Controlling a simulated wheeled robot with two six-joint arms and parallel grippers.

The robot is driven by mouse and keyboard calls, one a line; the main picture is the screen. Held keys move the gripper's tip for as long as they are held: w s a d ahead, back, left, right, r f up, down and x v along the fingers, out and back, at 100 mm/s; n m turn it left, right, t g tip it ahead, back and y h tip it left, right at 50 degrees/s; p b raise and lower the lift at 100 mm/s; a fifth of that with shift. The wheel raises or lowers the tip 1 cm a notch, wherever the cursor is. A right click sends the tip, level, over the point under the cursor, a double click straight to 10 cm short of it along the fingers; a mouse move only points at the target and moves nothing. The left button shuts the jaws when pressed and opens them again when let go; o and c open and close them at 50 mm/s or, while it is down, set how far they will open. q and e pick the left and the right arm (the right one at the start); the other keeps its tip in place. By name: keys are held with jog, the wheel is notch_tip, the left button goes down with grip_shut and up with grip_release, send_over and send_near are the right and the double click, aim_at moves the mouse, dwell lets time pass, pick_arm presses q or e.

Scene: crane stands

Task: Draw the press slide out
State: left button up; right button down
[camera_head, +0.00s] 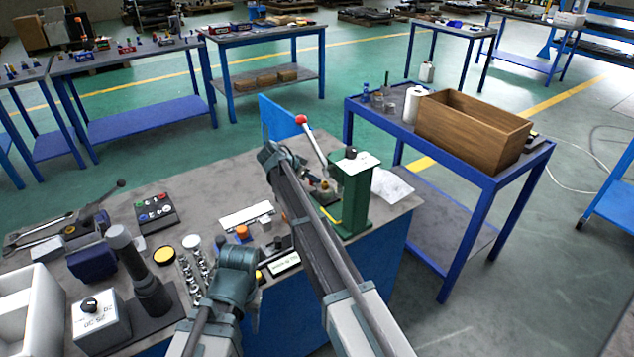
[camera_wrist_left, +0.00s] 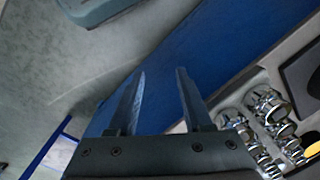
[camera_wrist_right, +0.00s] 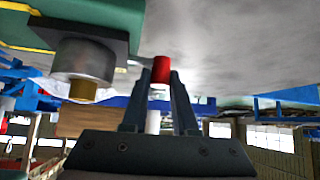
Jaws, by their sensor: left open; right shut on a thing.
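The green press (camera_head: 357,195) stands at the bench's right end, with a lever ending in a red ball (camera_head: 302,120). My right gripper (camera_wrist_right: 158,82) is shut on a small red handle (camera_wrist_right: 161,68) in the right wrist view. A thin rod joins this handle to a dark slide plate (camera_wrist_right: 95,35), which carries a silver cylinder (camera_wrist_right: 84,60) with a brass-coloured end. In the head view my right gripper (camera_head: 280,160) is beside the press, and its arm hides part of the slide. My left gripper (camera_wrist_left: 161,75) is open and empty near the bench's front edge.
Chrome parts (camera_wrist_left: 268,110) lie right of my left gripper. The bench (camera_head: 215,180) also holds a button box (camera_head: 155,212), a dark post (camera_head: 145,270) and a white bin (camera_head: 30,310). A blue table with a wooden crate (camera_head: 470,130) stands to the right.

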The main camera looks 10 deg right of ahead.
jog(key=shift+w+a, duration=0.1)
jog(key=shift+w, duration=0.15)
jog(key=c, duration=0.7)
grip_release()
jog(key=shift+s+a+r, duration=0.1)
jog(key=shift+r, duration=0.05)
jog(key=p+v, duration=0.9)
jog(key=v, duration=0.4)
jog(key=shift+s+a+r+p, duration=0.1)
jog(key=shift+r+p, duration=0.05)
jog(key=shift+p, duration=0.25)
